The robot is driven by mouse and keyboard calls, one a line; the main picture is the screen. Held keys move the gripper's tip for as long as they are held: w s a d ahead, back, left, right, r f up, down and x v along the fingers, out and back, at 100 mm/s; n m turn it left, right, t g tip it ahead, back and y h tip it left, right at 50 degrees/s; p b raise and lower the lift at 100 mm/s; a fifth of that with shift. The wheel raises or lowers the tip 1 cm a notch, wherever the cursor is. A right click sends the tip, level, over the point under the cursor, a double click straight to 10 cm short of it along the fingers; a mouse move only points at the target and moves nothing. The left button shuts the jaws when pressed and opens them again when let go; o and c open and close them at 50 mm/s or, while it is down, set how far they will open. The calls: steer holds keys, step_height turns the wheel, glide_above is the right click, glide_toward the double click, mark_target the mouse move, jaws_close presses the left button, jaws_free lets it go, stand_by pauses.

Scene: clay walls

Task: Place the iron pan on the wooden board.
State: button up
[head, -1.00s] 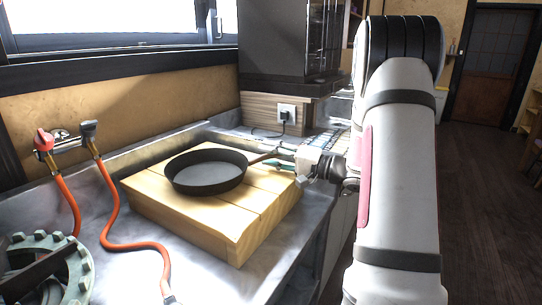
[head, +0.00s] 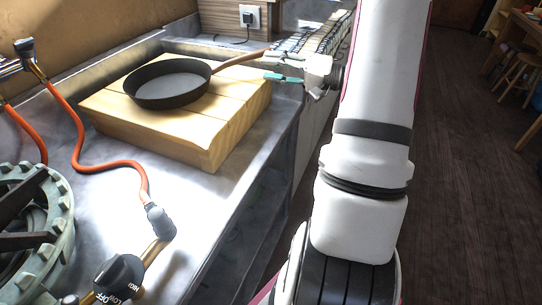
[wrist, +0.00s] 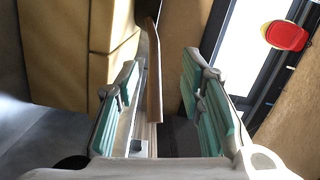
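The black iron pan (head: 172,84) rests flat on the wooden board (head: 205,140), toward its far left part. Its brown handle (head: 238,58) points right, past the board's far edge, toward my gripper (head: 284,66). In the wrist view my gripper (wrist: 160,97) is open. The pan's handle (wrist: 153,75) shows between the two teal-padded fingers, with a gap on each side. The board (wrist: 75,28) shows at the upper left there. I cannot tell exactly how far the handle reaches in between the fingertips.
The board lies on a metal counter (head: 230,185). An orange hose (head: 84,150), a black knob (head: 120,275) and a greenish burner ring (head: 62,200) are at the left and front. A wall socket (head: 249,16) is behind. Open floor lies at right.

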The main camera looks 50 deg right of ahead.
steer(key=a+r+g+y, duration=0.1)
steer(key=a, duration=0.2)
steer(key=a+r+n+g+y, duration=0.1)
steer(key=a, duration=0.2)
steer(key=a+r+n+g+y, duration=0.1)
steer(key=a, duration=0.2)
steer(key=shift+w+a+r+g, duration=0.15)
steer(key=shift+w+a+g, duration=0.15)
steer(key=shift+w+a, duration=0.1)
steer(key=a+g, duration=0.1)
steer(key=a, duration=0.1)
steer(key=s+a+r+n+g+y, duration=0.1)
steer(key=a, duration=0.1)
steer(key=a+g, duration=0.1)
steer(key=a, duration=0.1)
steer(key=shift+s+a+r+n, duration=0.15)
steer(key=shift+a+n, duration=0.15)
steer(key=shift+n, duration=0.1)
steer(key=s+a+n+g, duration=0.3)
steer(key=s+a+g, duration=0.45)
steer(key=a, duration=0.55)
steer(key=s+a+n+g+h, duration=0.25)
steer(key=s+a+h, duration=0.25)
steer(key=s, duration=0.6)
steer(key=s+d+f+t+h, duration=0.1)
steer(key=s+d+f+h, duration=0.2)
steer(key=s+h, duration=0.4)
steer(key=shift+s+d+f+n, duration=0.2)
steer(key=shift+s+d+n, duration=0.15)
steer(key=shift+s+d, duration=0.35)
